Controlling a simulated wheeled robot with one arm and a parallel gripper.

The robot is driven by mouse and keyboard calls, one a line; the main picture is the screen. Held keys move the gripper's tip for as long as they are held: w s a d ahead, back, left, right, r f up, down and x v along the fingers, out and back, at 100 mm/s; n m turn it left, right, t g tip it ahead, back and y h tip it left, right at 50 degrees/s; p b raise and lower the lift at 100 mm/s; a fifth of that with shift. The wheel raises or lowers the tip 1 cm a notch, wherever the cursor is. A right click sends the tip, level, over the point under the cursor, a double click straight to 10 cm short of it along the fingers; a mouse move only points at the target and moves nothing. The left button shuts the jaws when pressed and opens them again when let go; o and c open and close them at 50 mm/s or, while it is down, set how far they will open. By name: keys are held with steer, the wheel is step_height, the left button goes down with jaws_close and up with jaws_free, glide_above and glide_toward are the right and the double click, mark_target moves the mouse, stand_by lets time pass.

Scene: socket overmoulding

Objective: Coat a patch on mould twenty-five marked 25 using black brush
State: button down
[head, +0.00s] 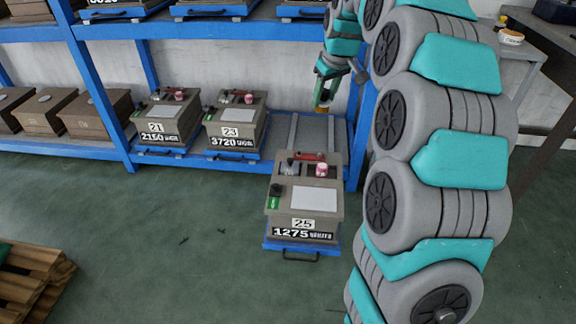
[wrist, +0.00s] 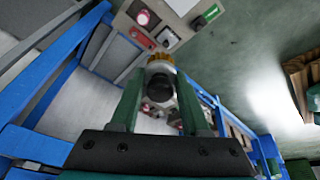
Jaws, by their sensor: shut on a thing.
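Mould twenty-five (head: 276,221), a grey-beige block marked 25 and 1275, sits on a pulled-out blue tray in the head view. Its top has a pale rectangular patch (head: 313,199). Part of its top shows at the upper edge of the wrist view (wrist: 130,22). My gripper (head: 323,96) is above and behind the mould, pointing down. In the wrist view my gripper (wrist: 161,76) is shut on a brush (wrist: 160,88) with a black rounded end and yellow-brown bristles. The bristles look apart from the mould.
A red-handled tool (head: 309,157) and a pink-red jar (head: 322,170) stand on the mould's rear part. Moulds 21 (head: 165,116) and 23 (head: 239,121) stand on the blue rack (head: 100,85) to the left. Green floor in front is mostly clear; a wooden pallet (head: 32,275) lies lower left.

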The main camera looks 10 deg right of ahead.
steer(key=s+a+f+g+b, duration=0.1)
steer(key=a+f, duration=0.3)
steer(key=f, duration=0.9)
steer(key=a+f+n+g+b, duration=0.1)
steer(key=a+f, duration=0.3)
steer(key=f, duration=0.8)
steer(key=shift+s+a+f+b, duration=0.25)
steer(key=shift+s+f+b, duration=0.1)
steer(key=shift+s+b, duration=0.1)
